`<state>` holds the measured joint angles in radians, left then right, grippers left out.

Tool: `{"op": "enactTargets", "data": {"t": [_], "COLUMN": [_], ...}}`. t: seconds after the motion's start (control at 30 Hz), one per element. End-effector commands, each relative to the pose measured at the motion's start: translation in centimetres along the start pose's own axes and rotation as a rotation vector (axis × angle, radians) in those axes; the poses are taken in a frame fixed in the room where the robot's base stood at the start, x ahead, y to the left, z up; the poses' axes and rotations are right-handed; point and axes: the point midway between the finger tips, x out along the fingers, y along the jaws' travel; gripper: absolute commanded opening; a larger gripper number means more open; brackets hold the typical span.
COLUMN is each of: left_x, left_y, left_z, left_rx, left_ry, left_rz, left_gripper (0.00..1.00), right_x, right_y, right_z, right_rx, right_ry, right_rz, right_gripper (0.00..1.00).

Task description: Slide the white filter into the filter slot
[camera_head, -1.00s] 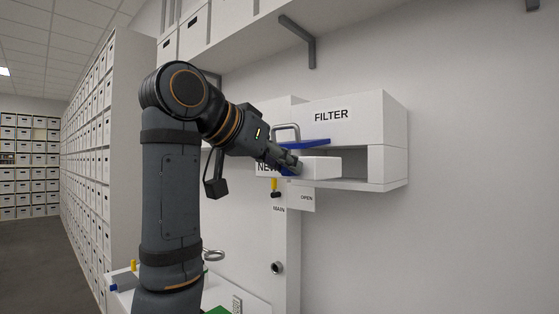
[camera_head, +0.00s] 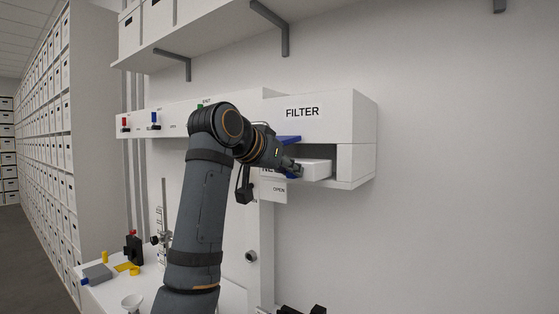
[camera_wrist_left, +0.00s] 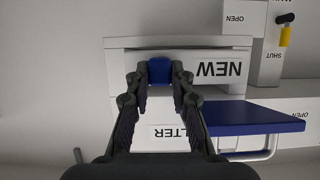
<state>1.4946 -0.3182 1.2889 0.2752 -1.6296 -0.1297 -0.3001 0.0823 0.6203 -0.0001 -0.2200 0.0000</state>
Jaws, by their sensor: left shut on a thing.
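The white filter (camera_head: 317,169), a flat box with a NEW label (camera_wrist_left: 218,69) and a blue tab (camera_wrist_left: 160,71), is level at the mouth of the slot. My left gripper (camera_head: 293,169) is shut on the blue tab. How deep the filter sits is unclear. A dark shape (camera_head: 302,310) at the bottom edge may be my right gripper; its jaws cannot be made out.
A blue plate (camera_wrist_left: 245,118) with a metal handle (camera_wrist_left: 250,150) sits close beside the gripper. An OPEN sign (camera_head: 278,190) hangs below the housing. A shelf (camera_head: 215,45) runs above. The bench (camera_head: 115,292) at lower left holds several small items.

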Motion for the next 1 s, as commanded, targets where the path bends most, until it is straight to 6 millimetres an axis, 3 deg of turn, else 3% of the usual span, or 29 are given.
{"op": "enactTargets", "data": {"t": [0.03, 0.4, 0.87, 0.9, 1.0], "left_x": [0.4, 4.0, 5.0, 5.0, 4.9], "left_y": [0.1, 0.1, 0.0, 0.0, 0.0], "left_z": [-0.7, -1.8, -1.8, -1.8, -1.8], "left_rx": [0.000, 0.000, 0.000, 0.000, 0.000], "left_ry": [0.001, 0.002, 0.003, 0.003, 0.002], "left_rz": [0.002, 0.001, 0.000, 0.000, 0.000], "left_gripper": [0.00, 0.00, 0.00, 0.25, 0.38], "right_x": [-0.9, -3.8, -4.2, -4.2, -4.2], "right_y": [0.1, 0.3, 0.1, 0.0, -0.1], "right_z": [-0.1, -0.4, -0.5, -0.5, -0.5], "right_rx": [0.000, 0.000, 0.001, 0.002, 0.002], "right_ry": [0.000, 0.000, 0.000, 0.000, 0.000], "right_rz": [0.000, 0.000, -0.003, -0.004, -0.005], "right_gripper": [0.36, 0.36, 0.36, 0.36, 0.36]}}
